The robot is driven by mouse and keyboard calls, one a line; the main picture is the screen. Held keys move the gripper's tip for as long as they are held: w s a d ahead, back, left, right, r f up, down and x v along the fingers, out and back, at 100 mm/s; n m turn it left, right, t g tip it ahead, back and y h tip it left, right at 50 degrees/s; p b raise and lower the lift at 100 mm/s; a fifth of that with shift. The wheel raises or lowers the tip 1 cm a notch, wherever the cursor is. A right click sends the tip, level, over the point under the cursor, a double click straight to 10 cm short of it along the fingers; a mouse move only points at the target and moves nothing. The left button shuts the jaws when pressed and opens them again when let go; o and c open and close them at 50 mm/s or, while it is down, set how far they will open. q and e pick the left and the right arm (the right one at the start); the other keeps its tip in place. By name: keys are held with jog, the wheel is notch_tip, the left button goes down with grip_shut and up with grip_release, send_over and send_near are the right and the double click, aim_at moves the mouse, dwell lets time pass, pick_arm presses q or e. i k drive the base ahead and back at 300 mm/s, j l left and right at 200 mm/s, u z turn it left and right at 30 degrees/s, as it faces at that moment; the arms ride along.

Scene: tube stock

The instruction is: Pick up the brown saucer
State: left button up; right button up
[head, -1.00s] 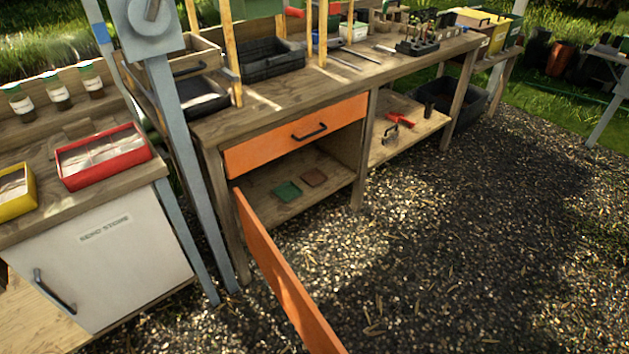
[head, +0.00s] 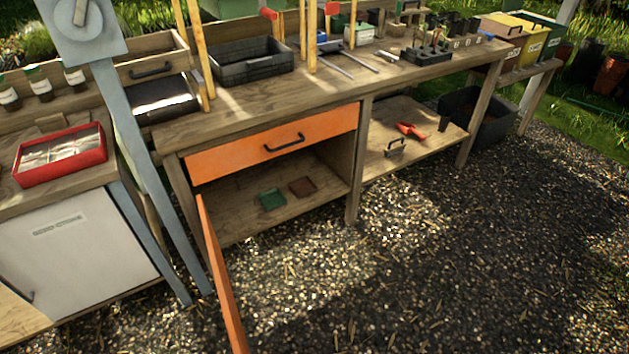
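The brown saucer (head: 303,187) is a small square dish. It lies flat on the lower shelf (head: 325,203) inside the open cupboard of the wooden bench, under the orange drawer (head: 275,143). A green saucer (head: 271,199) lies just left of it, with a small gap between them. The orange cupboard door (head: 222,275) stands open, swung out toward the front. Neither of my grippers is in view.
A white cabinet (head: 75,250) with a red tray (head: 60,155) on top stands at the left. A grey post (head: 140,165) rises between cabinet and bench. A lower shelf (head: 412,150) at right holds a red tool (head: 411,130). Gravel (head: 420,260) in front is clear.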

aim_at(304, 186)
jog(key=i+l+u, duration=0.1)
jog(key=l, duration=0.2)
jog(key=i+l, duration=0.2)
jog(key=i+l+u, duration=0.15)
jog(key=l, duration=0.25)
jog(key=i+l+u, duration=0.1)
jog(key=l, duration=0.2)
jog(key=i+l+u, duration=0.1)
jog(key=l, duration=0.25)
